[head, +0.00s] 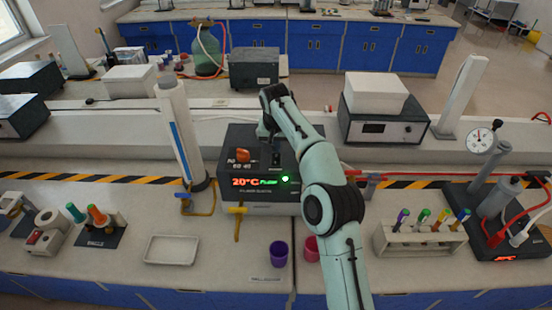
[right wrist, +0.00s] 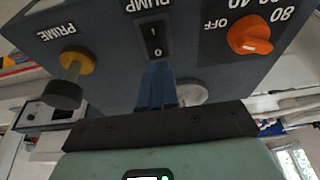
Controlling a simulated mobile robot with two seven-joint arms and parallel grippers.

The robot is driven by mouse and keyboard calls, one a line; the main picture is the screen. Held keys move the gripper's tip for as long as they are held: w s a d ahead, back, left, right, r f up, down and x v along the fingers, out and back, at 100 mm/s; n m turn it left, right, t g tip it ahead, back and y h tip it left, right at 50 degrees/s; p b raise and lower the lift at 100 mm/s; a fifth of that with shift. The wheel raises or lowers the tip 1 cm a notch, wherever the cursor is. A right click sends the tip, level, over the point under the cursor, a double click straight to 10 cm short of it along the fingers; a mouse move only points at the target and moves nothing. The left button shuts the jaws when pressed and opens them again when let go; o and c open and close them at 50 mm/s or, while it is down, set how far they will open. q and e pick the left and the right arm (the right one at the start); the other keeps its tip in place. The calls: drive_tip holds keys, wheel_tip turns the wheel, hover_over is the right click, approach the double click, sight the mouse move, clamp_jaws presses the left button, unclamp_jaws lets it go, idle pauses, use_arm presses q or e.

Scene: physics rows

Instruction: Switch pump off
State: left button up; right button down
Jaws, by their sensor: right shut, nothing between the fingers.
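The pump unit is a dark box (head: 236,140) in the middle of the bench in the head view. Its lit display (head: 252,182) reads 20°C in red with green text beside it, and a green light (head: 285,179) glows. The black pump switch (right wrist: 154,42), marked I and 0, shows in the right wrist view under the word PUMP. My right gripper (right wrist: 158,70) is shut and empty, its fingertips close to the 0 end of the switch. I cannot tell whether they touch it. My left gripper is not in view.
An orange dial (right wrist: 250,35) and a yellow prime knob (right wrist: 77,62) flank the switch. A white tray (head: 171,250) lies front left.

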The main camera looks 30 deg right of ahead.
sight(276, 156)
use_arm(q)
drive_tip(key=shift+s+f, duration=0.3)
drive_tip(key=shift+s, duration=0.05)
use_arm(e)
drive_tip(key=shift+f, duration=0.85)
drive_tip(key=shift+w+r+p, duration=0.1)
drive_tip(key=shift+r+p, duration=0.3)
drive_tip(key=shift+r, duration=1.95)
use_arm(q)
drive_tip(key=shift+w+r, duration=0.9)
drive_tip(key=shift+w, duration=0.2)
use_arm(e)
drive_tip(key=shift+r, duration=1.2)
